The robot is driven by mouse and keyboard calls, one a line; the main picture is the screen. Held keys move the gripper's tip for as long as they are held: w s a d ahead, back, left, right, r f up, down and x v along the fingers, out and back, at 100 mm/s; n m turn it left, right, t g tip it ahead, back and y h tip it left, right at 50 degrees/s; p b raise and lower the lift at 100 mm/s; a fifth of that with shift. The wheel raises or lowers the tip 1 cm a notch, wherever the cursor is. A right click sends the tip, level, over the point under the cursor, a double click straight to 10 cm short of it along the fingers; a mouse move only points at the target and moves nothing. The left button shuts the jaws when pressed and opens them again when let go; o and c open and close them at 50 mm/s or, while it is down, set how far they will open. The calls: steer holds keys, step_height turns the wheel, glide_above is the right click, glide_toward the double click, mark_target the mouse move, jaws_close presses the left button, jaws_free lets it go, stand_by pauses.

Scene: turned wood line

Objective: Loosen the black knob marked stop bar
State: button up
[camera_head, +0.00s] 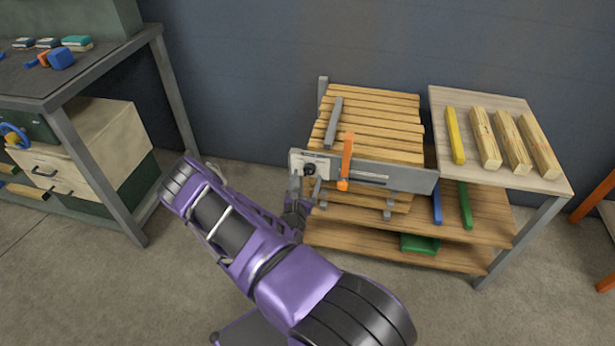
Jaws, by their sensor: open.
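The black knob (309,170) sits on a pale plate at the left end of the grey metal bar (400,177) along the front of the slatted wooden stand. The plate's lettering is too small to read. My purple arm reaches up from the bottom of the view. My gripper (301,188) is at the plate's lower left, close to the knob and just below it. Its jaws look open, with nothing seen between them. I cannot tell whether a finger touches the knob. My arm hides part of the floor and the stand's lower left.
An orange upright piece (346,162) stands on the bar right of the knob. A grey bar (334,123) lies across the slats. A side table (485,105) holds a yellow strip and wooden blocks. A workbench (75,85) stands at left, with open floor between.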

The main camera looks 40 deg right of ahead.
mark_target(309, 170)
steer(key=shift+x, duration=1.05)
jaws_close()
